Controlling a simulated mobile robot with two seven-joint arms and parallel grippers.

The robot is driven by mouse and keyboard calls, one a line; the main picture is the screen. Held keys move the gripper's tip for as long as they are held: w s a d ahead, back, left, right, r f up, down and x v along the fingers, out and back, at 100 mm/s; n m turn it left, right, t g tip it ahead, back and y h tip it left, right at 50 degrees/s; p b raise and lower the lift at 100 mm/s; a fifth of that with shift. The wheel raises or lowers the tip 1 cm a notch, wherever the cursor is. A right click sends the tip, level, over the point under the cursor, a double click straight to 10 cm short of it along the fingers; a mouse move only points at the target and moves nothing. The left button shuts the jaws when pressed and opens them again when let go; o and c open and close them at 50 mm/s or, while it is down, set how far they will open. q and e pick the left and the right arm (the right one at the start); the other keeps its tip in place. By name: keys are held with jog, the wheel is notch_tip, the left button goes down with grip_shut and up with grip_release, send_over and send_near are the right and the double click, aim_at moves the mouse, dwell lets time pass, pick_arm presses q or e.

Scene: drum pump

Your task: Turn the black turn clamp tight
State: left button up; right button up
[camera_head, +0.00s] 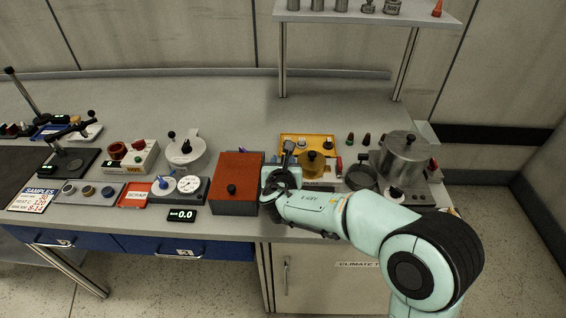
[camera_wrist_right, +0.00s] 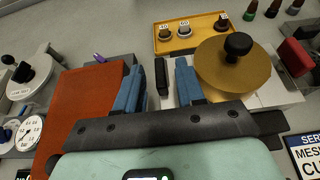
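The black turn clamp appears to be the small upright black bar (camera_wrist_right: 161,76) in the right wrist view. It stands between the two blue fingers of my right gripper (camera_wrist_right: 160,84), left of the round brass lid (camera_wrist_right: 210,72) with its black knob. The fingers are apart, with a narrow gap showing on each side of the bar. Whether the tips reach down to its height I cannot tell. In the head view my right gripper (camera_head: 282,182) hides the clamp, between the red-topped box and the brass pot (camera_head: 312,164). My left gripper is not in view.
The red-topped box (camera_head: 236,178) stands close on the left. A yellow tray (camera_head: 306,139) with small weights lies behind. A steel pot (camera_head: 405,153) stands to the right. Dials and a display (camera_head: 181,215) are further left.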

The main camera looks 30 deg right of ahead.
jog(key=shift+w+d+f, duration=0.1)
jog(key=shift+w+d, duration=0.05)
jog(key=shift+w, duration=0.1)
grip_shut()
